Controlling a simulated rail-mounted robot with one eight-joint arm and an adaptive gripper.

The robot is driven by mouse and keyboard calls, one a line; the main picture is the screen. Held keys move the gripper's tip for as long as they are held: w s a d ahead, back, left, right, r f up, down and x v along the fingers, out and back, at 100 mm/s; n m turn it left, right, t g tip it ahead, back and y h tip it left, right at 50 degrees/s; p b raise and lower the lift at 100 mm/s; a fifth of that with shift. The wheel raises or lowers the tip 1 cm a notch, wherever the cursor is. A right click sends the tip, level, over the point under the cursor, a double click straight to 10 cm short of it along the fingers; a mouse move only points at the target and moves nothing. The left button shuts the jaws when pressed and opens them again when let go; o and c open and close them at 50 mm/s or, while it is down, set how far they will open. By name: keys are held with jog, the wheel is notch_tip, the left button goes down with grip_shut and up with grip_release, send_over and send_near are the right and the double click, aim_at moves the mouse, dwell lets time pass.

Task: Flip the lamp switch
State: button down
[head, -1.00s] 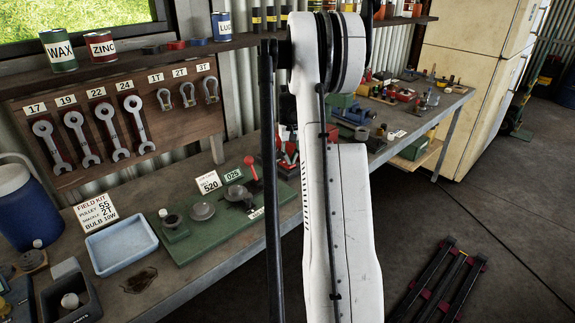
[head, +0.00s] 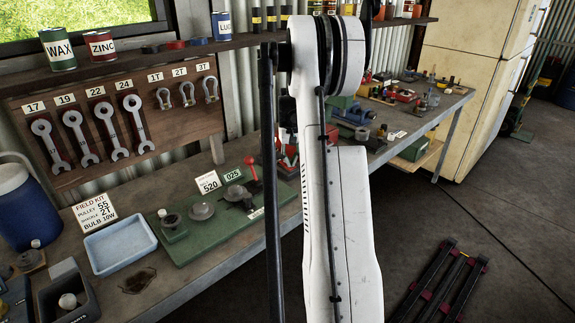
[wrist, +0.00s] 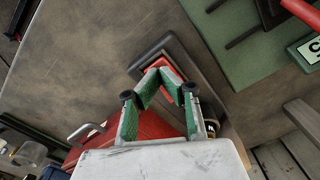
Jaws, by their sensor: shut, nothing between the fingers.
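In the wrist view my gripper (wrist: 158,76) has green fingers that come together at the tips, shut with nothing held. The tips are over a dark rectangular frame (wrist: 182,48) on the grey-brown bench top. Red shows at and just beyond the tips, and I cannot tell whether it is part of the fingers or of a switch in the frame. Whether the tips touch it is unclear. No lamp can be made out. In the head view my white arm hides most of the gripper's place.
A green board (head: 215,225) carries small fittings and a red-handled lever (head: 250,162). A blue tray (head: 120,245) and a sign card (head: 95,211) are to its left. Wrenches hang on a wooden panel (head: 140,110). A red case (wrist: 125,135) lies close below the fingers.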

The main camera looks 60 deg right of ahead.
jog(key=shift+r+p, duration=1.25)
jog(key=shift+r, duration=2.3)
jog(key=shift+w+a, duration=0.1)
jog(key=shift+a, duration=0.05)
jog(key=w+a+r+n+t+b, duration=0.1)
jog(key=a+r, duration=0.3)
jog(key=a, duration=0.6)
jog(key=w+a+r+n+t+h, duration=0.15)
jog(key=a+r, duration=0.25)
jog(key=a, duration=0.7)
jog(key=a+r+n+b, duration=0.15)
jog(key=a+r, duration=0.35)
jog(key=a, duration=0.5)
jog(key=s+a+f+n+t, duration=0.1)
jog(key=s+a, duration=0.4)
jog(key=a, duration=0.3)
jog(key=s+a+f+n+t+y+b, duration=0.1)
jog(key=s+a+f+n+t, duration=0.1)
jog(key=s+a, duration=0.3)
jog(key=s+a+f+n+t, duration=0.1)
jog(key=s+a, duration=0.5)
jog(key=a, duration=0.6)
jog(key=shift+a+f+n+t+b, duration=0.3)
jog(key=shift+a+f+t+b, duration=0.1)
jog(key=shift+f, duration=0.35)
jog(key=shift+y, duration=0.25)
